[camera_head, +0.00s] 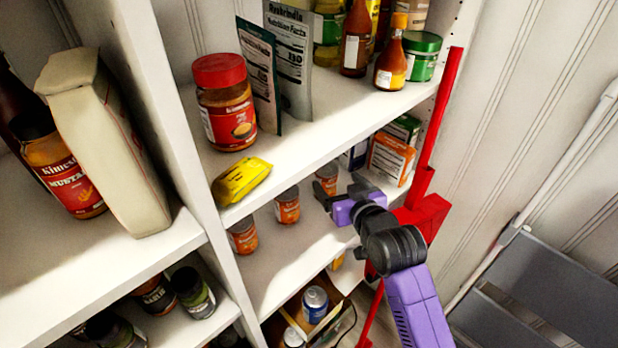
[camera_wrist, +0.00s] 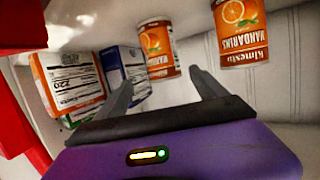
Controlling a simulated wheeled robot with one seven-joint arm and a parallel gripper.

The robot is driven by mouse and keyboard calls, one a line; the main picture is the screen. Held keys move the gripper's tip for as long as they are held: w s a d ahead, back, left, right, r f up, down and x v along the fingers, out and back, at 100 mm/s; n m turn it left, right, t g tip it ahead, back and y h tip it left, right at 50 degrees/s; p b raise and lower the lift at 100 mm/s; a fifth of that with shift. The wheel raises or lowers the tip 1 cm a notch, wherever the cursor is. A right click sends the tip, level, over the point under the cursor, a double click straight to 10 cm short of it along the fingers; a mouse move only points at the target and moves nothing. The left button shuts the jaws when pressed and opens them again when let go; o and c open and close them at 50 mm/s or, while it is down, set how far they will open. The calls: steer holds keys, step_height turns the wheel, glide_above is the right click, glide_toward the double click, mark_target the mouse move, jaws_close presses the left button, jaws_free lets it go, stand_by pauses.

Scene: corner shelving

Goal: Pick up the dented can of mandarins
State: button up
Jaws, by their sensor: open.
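Orange-labelled mandarin cans stand on the middle shelf in the head view: a left can (camera_head: 243,236), a middle can (camera_head: 287,205) and a right can (camera_head: 326,178) partly hidden by my gripper (camera_head: 338,190). In the wrist view, one mandarin can (camera_wrist: 157,46) is beyond the space between the fingertips of my gripper (camera_wrist: 162,77). Another mandarin can (camera_wrist: 240,32) is farther right, cut off by the top edge. My gripper is open and empty, with clear space before the can. I cannot make out a dent on any can.
An orange box (camera_wrist: 72,84) and a blue box (camera_wrist: 124,72) stand left of the cans in the wrist view. The upper shelf, with a yellow packet (camera_head: 240,180) and peanut butter jar (camera_head: 226,104), overhangs. A red upright (camera_head: 437,130) is beside my arm.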

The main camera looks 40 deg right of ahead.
mark_target(326, 182)
steer(key=shift+s+a+f+g, duration=0.1)
steer(key=shift+a+f+g, duration=0.1)
steer(key=shift+f, duration=0.4)
steer(key=shift+s+a+f+g, duration=0.1)
steer(key=shift+f+g, duration=0.1)
steer(key=shift+f, duration=0.35)
steer(key=shift+w+f+y, duration=0.2)
steer(key=shift+w+y, duration=0.1)
steer(key=shift+x, duration=3.45)
steer(key=shift+r, duration=0.15)
jaws_close()
